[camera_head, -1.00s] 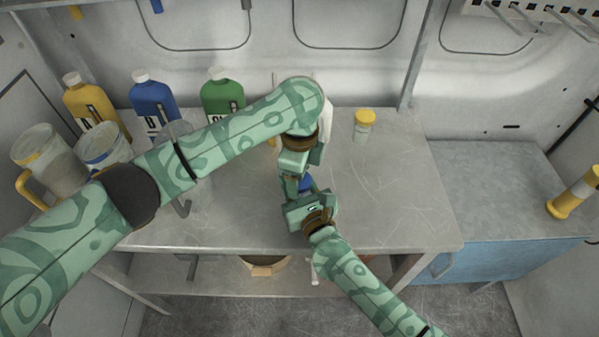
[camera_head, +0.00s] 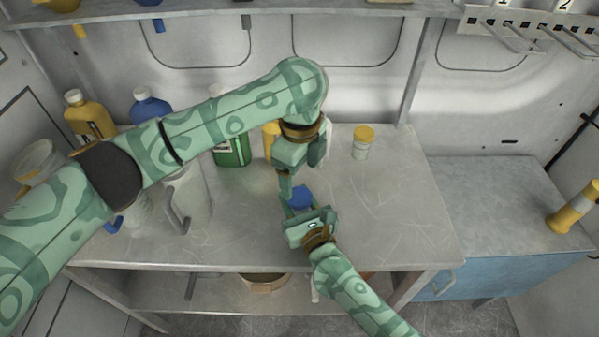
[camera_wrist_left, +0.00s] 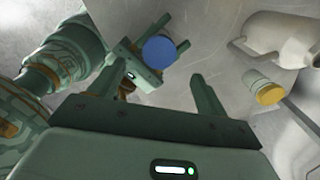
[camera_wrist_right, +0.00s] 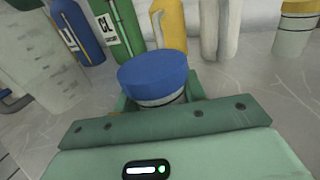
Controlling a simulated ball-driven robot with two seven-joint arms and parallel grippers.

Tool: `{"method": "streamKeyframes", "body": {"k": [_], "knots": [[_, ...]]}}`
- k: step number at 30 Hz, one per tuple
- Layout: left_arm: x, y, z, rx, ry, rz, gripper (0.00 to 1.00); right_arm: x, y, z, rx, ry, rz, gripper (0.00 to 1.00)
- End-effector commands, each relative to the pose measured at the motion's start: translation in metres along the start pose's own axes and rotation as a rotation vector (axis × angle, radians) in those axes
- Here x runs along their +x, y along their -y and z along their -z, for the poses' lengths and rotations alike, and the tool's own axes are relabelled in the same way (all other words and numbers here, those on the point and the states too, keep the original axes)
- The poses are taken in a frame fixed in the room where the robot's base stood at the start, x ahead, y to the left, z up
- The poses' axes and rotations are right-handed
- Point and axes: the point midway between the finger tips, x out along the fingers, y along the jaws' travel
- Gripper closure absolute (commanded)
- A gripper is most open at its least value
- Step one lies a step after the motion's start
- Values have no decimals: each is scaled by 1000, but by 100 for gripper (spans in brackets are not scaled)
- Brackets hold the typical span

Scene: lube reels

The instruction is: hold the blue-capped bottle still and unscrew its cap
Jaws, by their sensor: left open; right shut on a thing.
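The blue-capped bottle is held upright by my right gripper (camera_head: 303,212), which is shut on it below the cap. Its blue cap (camera_head: 300,196) sits on top; in the right wrist view the cap (camera_wrist_right: 155,73) rests over a pale neck ring (camera_wrist_right: 160,100). The bottle's body is mostly hidden by my right gripper. My left gripper (camera_head: 298,172) is open and empty, just above the cap, pointing down. In the left wrist view the cap (camera_wrist_left: 159,51) shows just beyond and between its spread fingers (camera_wrist_left: 160,80), apart from them.
Yellow (camera_head: 88,117), blue (camera_head: 150,104) and green (camera_head: 232,150) bottles stand at the back left of the metal table (camera_head: 400,215), with clear jugs (camera_head: 187,198) in front. A yellow-lidded jar (camera_head: 363,142) stands behind right.

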Motion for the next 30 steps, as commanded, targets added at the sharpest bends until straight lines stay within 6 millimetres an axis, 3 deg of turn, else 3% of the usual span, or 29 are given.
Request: {"method": "streamKeyframes", "body": {"k": [5, 19, 30], "knots": [[-12, 0, -1, 200, 2, -2, 24, 0, -1, 1, 0, -1, -1, 100], [55, -1, -1, 223, -1, -4, 24, 0, -1, 0, 0, -1, -1, 100], [64, 0, -1, 223, 1, -2, 24, 0, -1, 0, 0, -1, -1, 100]]}}
